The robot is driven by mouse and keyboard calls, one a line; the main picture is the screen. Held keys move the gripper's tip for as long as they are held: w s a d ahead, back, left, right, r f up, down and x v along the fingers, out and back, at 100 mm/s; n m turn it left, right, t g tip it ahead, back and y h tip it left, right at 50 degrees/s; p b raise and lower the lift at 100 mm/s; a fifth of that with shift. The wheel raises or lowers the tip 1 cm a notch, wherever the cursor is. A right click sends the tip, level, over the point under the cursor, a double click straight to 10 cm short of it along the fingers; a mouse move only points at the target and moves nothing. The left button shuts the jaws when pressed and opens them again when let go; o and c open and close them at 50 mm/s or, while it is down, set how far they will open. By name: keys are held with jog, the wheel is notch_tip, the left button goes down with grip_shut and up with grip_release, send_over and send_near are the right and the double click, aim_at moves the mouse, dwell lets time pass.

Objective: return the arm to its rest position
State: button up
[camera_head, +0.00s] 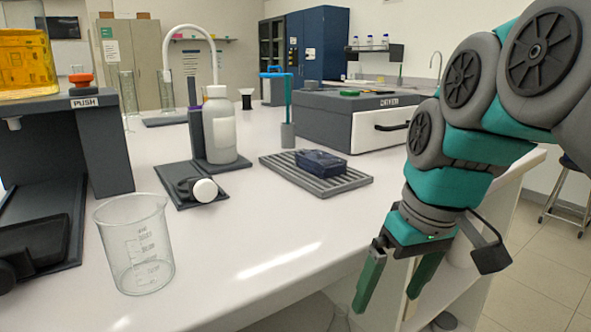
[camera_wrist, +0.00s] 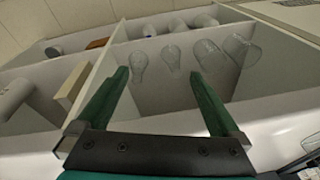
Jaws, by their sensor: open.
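My gripper (camera_head: 396,285) hangs from my grey and teal arm at the right of the head view, pointing down beside the bench's right front edge. Its two green fingers are spread apart with nothing between them. In the wrist view my gripper (camera_wrist: 160,90) is also open and empty. Beyond its fingers are white shelf compartments (camera_wrist: 112,60) holding several clear glass vessels (camera_wrist: 172,57). The fingers appear apart from the glassware.
A glass beaker (camera_head: 136,250) stands near the front of the white bench (camera_head: 255,240). A dark blue box (camera_head: 321,163) sits on a ribbed grey tray (camera_head: 345,184). A white bottle (camera_head: 219,128) stands behind. A grey drawer unit (camera_head: 335,117) lies near my arm.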

jog(key=s+d+f+m+g, duration=0.1)
jog(key=s+f, duration=0.6)
jog(key=f, duration=0.3)
jog(key=s+d+f+m+g+h, duration=0.1)
jog(key=s+f+m+g, duration=0.1)
jog(key=s+f, duration=0.4)
notch_tip(320, 180, down, 5)
jog(key=shift+s+m+h, duration=0.3)
jog(key=shift+s, duration=0.1)
